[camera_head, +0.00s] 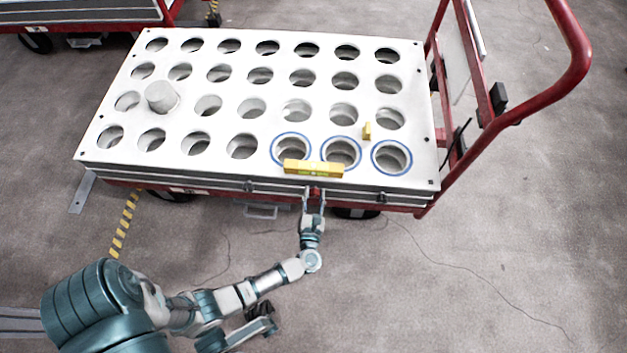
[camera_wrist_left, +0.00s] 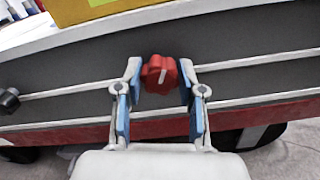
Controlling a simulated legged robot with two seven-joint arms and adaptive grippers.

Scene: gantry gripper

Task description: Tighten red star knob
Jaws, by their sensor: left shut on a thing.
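The red star knob (camera_wrist_left: 159,74) sits on the front edge of the white holed cart top and shows between my fingers in the left wrist view. In the head view the knob (camera_head: 316,191) is small, just below the yellow level. My left gripper (camera_wrist_left: 160,82) is shut on the knob, with one finger on each side of it. In the head view my left gripper (camera_head: 314,197) reaches up to the cart's front edge from below. My right gripper is not in view.
A yellow spirit level (camera_head: 313,168) lies along the front edge above the knob, and a small yellow block (camera_head: 367,131) is behind it. Dark knobs (camera_head: 249,186) sit along the same edge. A grey cylinder (camera_head: 162,97) stands at left. The red cart handle (camera_head: 574,50) rises at right.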

